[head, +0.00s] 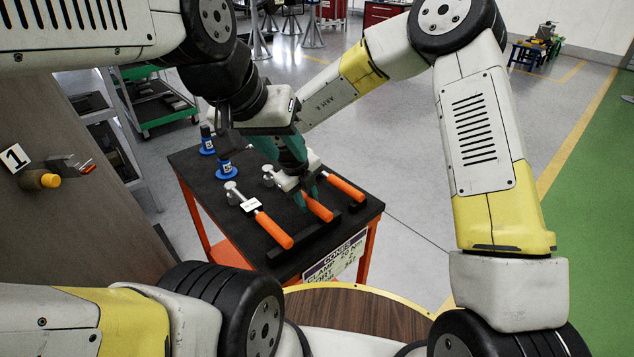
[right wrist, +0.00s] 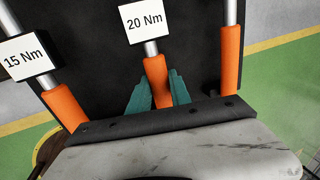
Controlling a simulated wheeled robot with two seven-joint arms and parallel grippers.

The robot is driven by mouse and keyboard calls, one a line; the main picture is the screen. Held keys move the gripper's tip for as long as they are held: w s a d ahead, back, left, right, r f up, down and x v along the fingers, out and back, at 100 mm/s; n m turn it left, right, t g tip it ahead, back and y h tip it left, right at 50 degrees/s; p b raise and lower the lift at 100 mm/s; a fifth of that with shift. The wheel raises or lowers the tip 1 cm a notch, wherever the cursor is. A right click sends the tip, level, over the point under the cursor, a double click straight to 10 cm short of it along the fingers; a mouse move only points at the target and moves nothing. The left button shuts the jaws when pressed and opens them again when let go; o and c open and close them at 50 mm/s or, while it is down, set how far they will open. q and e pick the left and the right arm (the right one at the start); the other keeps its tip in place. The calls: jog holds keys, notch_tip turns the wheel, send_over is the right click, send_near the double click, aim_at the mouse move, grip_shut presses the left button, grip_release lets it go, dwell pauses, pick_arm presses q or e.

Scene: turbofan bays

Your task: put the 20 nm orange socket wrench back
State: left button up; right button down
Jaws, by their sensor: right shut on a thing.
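The 20 Nm socket wrench (right wrist: 156,80) has an orange handle, a metal shaft and a white label in the right wrist view. In the head view its orange handle (head: 318,207) is the middle one of three above the black cart top (head: 205,170); its label is hidden there. My right gripper (head: 304,203) is shut on that handle; its teal fingers (right wrist: 157,97) stand on both sides. I cannot tell whether the wrench touches the cart top. My left gripper (head: 279,158) is above and behind, its teal fingers apart, seemingly empty and partly overlapped by my right arm.
The 15 Nm wrench (head: 272,229) lies on the left and another orange-handled wrench (head: 345,187) on the right. Two blue-based pieces (head: 225,170) stand at the cart's left. A wooden panel (head: 70,220) stands left. A green-shelved rack (head: 160,110) is behind.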

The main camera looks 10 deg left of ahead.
dwell(0.3)
jog(key=c, duration=1.1)
grip_release()
jog(key=shift+f, duration=0.1)
